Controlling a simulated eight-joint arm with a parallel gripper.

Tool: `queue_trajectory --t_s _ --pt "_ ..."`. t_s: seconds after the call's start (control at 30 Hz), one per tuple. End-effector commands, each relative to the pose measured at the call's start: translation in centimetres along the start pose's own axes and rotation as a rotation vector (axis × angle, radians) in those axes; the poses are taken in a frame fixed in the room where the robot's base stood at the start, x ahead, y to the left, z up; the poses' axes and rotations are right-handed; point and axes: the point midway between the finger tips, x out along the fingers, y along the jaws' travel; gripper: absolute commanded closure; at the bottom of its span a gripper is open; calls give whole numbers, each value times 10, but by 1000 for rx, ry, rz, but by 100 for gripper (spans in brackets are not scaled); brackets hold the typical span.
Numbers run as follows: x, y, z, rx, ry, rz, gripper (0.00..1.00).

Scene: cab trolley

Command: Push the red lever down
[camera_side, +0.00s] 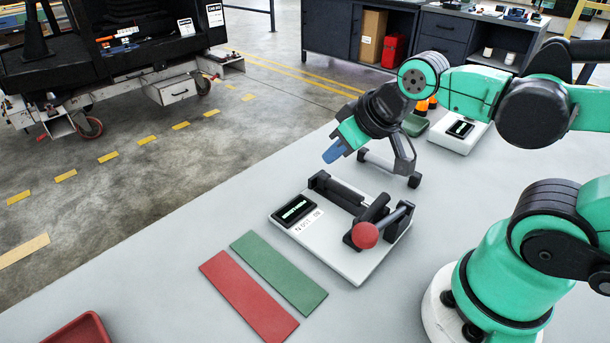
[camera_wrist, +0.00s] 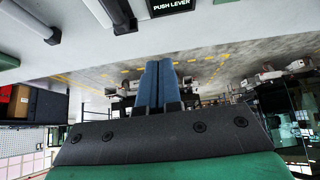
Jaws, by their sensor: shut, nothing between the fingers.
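The lever device is a pale flat box (camera_side: 345,262) on the grey table. A red ball knob (camera_side: 364,235) sits at the end of its grey lever shaft (camera_side: 393,220). The shaft runs from black supports at the right; I cannot tell its exact tilt. My gripper (camera_side: 332,154) has blue fingers, shut and empty. It is raised above and behind the box, up and left of the knob and apart from it. In the wrist view the shut fingers (camera_wrist: 158,84) show below a "PUSH LEVER" display (camera_wrist: 170,5).
A green strip (camera_side: 279,271) and a red strip (camera_side: 248,296) lie left of the box. A red tray (camera_side: 80,331) is at the bottom left. Another device with a display (camera_side: 460,133) and a green bin (camera_side: 414,125) stand behind.

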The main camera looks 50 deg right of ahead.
Motion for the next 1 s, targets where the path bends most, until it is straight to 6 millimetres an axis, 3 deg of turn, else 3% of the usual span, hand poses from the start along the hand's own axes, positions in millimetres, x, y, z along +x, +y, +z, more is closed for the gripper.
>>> queue_trajectory --t_s 0.67,0.83,1.0 --pt "-4 -5 2 16 -33 0 100" --pt "-27 -22 13 110 -193 58 100" --pt "-70 -28 26 251 -328 247 100"
